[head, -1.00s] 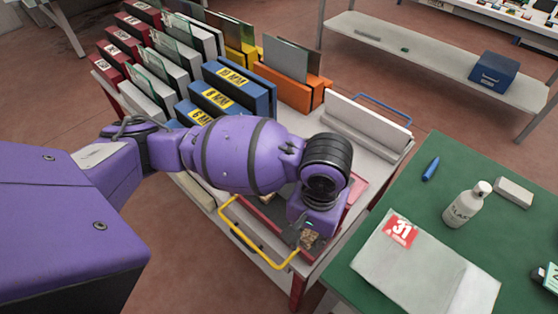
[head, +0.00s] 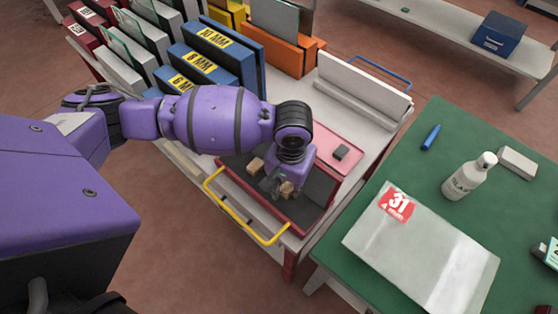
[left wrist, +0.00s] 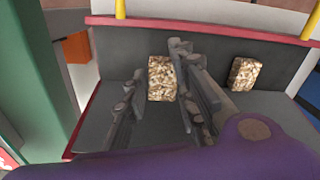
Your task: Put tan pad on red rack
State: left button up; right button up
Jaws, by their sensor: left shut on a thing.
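A tan speckled pad (head: 287,189) is at the fingertips of my left gripper (head: 279,184), over the dark-floored red tray on the cart. In the left wrist view this pad (left wrist: 161,78) shows between the two grey fingers of the left gripper (left wrist: 163,100), which are shut on it. Whether it touches the tray floor I cannot tell. A second tan pad (head: 255,165) lies in the tray; it also shows in the left wrist view (left wrist: 244,73). Red racks (head: 90,18) stand at the cart's far left, partly cut off by the frame. My right gripper is not in view.
Blue racks (head: 215,62), an orange rack (head: 285,55) and a white rack (head: 362,87) line the cart's back. The red tray (head: 325,212) has a yellow handle (head: 240,222) in front. A green table (head: 450,130) stands right.

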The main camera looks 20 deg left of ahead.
aim_at(287, 184)
pick_arm(q)
jog(key=shift+w+a+f, duration=0.25)
jog(key=shift+w+f, duration=0.15)
notch_tip(287, 184, down, 3)
jog(key=shift+a+r+b, duration=0.1)
jog(key=shift+r+b, duration=0.1)
jog(key=shift+b, duration=0.1)
jog(key=shift+w+f, duration=0.1)
jog(key=shift+f, duration=0.2)
jog(key=shift+f, duration=0.15)
jog(key=o, duration=0.8)
